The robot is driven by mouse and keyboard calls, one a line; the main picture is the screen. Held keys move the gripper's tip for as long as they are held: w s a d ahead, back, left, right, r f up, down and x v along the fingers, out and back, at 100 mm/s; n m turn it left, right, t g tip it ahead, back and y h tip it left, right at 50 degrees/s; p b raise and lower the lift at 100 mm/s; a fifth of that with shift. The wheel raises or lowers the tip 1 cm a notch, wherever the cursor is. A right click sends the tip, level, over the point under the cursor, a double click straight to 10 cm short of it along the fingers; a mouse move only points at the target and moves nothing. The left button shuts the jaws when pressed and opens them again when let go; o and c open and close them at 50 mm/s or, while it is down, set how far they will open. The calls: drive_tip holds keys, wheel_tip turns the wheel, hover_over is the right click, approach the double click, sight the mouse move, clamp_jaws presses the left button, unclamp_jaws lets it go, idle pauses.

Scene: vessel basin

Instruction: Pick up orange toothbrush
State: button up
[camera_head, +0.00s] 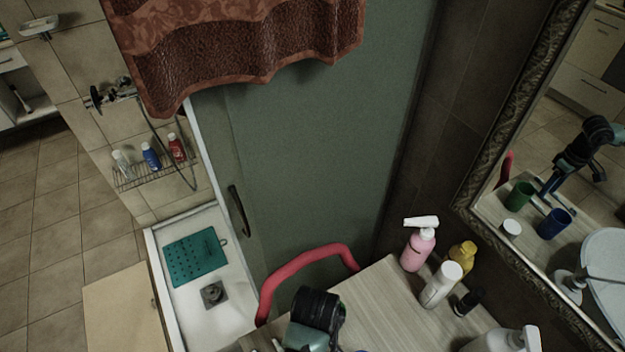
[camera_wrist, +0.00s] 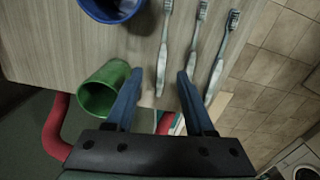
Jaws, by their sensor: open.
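Three toothbrushes lie side by side on a wooden counter (camera_wrist: 50,40) in the wrist view: a left one (camera_wrist: 163,50), a middle one (camera_wrist: 196,40) and a right one (camera_wrist: 218,65). Their handles look pale grey; I cannot tell which is orange. My gripper (camera_wrist: 157,82) is open, with its two blue fingers apart. The left toothbrush's handle end lies between the fingertips in the picture, and nothing is visibly held. The height of the fingers above the counter is unclear. The toothbrushes are not visible in the head view.
A pink pump bottle (camera_head: 418,248), a white bottle (camera_head: 440,285) and a yellow bottle (camera_head: 461,257) stand on the counter. A red curved bar (camera_head: 300,262) runs along the counter's edge.

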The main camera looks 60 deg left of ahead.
drive_tip(key=shift+s+f+p, duration=0.2)
drive_tip(key=shift+f+p, duration=0.35)
drive_tip(key=shift+f, duration=2.5)
clamp_jaws()
